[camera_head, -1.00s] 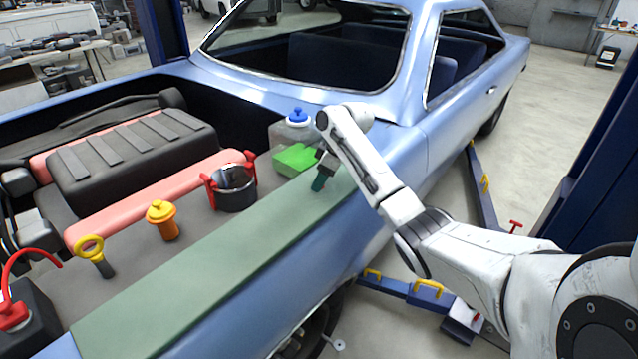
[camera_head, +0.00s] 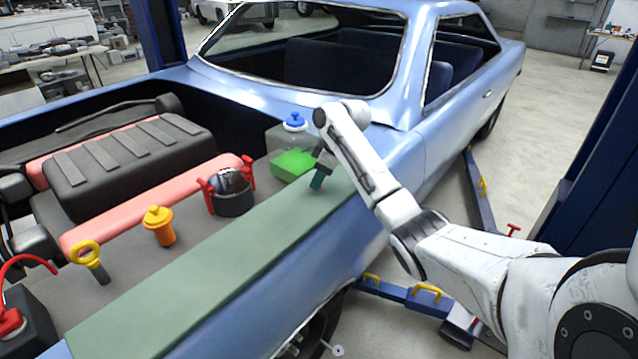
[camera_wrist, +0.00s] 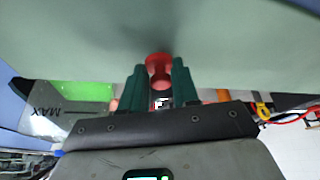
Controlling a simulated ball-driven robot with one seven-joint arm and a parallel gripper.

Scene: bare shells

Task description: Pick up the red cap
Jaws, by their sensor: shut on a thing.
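In the wrist view a small red cap (camera_wrist: 159,66) with a flared end and a narrower stem sits between the two green fingers of my gripper (camera_wrist: 158,80). My gripper is shut on it. In the head view my gripper (camera_head: 318,182) is tilted down over the far end of the green mat (camera_head: 200,266) on the car's fender. The cap is not visible there, hidden by the fingers. In the wrist view a pale green surface fills the area beyond the cap; I cannot tell whether the cap touches it.
A clear reservoir with green fluid (camera_head: 292,164) and a blue cap (camera_head: 294,121) stands close left of my gripper. Further left are a dark round pot with red clips (camera_head: 233,203), an orange filler (camera_head: 160,228) and a yellow-ringed dipstick (camera_head: 88,254). The mat is clear.

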